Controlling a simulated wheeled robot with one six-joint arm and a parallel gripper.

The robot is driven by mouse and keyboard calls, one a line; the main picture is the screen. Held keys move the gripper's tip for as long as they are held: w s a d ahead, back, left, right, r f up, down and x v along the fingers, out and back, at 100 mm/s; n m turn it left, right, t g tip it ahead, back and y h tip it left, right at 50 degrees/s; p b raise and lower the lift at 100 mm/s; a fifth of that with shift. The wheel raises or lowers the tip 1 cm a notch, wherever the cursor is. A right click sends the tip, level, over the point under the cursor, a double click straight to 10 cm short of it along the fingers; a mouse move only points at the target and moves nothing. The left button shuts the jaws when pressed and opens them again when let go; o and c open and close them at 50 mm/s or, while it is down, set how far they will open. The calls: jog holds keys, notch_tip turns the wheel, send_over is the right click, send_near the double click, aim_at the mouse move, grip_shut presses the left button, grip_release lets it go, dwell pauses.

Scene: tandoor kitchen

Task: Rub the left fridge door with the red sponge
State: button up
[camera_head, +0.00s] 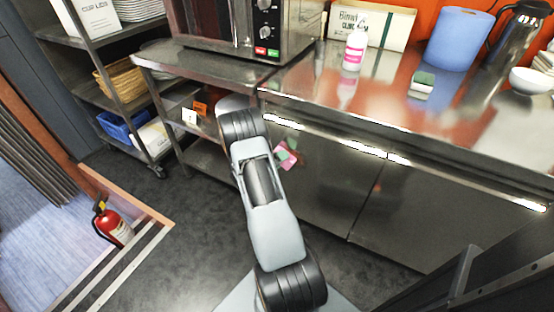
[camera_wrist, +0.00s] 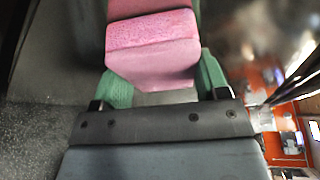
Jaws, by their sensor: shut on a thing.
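My gripper (camera_head: 282,156) is shut on the red sponge (camera_wrist: 152,48), which looks pink; green fingers (camera_wrist: 118,90) flank it in the wrist view. In the head view the sponge (camera_head: 288,160) is small and partly hidden behind my arm. It is low in front of the left fridge door (camera_head: 325,180), a steel panel under the counter, near its upper left part. A second pink shape joins the sponge's far end in the wrist view, likely its reflection in the steel. The sponge is at or very close to the door; I cannot tell if it is pressed.
The right fridge door (camera_head: 410,212) is beside the left one. The counter (camera_head: 390,112) above holds a spray bottle (camera_head: 354,50), a green-and-white sponge (camera_head: 422,82) and a blue roll (camera_head: 459,38). A wheeled shelf (camera_head: 190,68) stands left. A fire extinguisher (camera_head: 112,224) stands on the floor.

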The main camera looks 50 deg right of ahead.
aim_at(301, 161)
jog(key=shift+s+d+r+p, duration=0.1)
jog(key=shift+s+d+p, duration=0.15)
jog(key=shift+s, duration=0.8)
jog(key=shift+s+d+f+p, duration=0.15)
jog(key=shift+s+d, duration=0.2)
jog(key=shift+s, duration=0.7)
jog(key=shift+s+d+r+p, duration=0.2)
jog(key=shift+s+d, duration=0.1)
jog(key=shift+s, duration=0.75)
jog(key=shift+s+d+p, duration=0.15)
jog(key=shift+s+p, duration=0.05)
jog(key=shift+s, duration=0.65)
jog(key=shift+s+d+p, duration=0.1)
jog(key=shift+s+p, duration=0.05)
jog(key=shift+s, duration=0.65)
jog(key=shift+w+a, duration=0.2)
jog(key=shift+w, duration=0.35)
jog(key=shift+w+a, duration=0.15)
jog(key=shift+w, duration=0.35)
jog(key=w+a+b, duration=0.1)
jog(key=w+a, duration=0.1)
jog(key=w, duration=0.6)
jog(key=shift+w, duration=0.35)
jog(key=s+a+p, duration=0.1)
jog(key=a, duration=0.4)
jog(key=shift+s+a+p, duration=0.3)
jog(key=shift+a, duration=0.1)
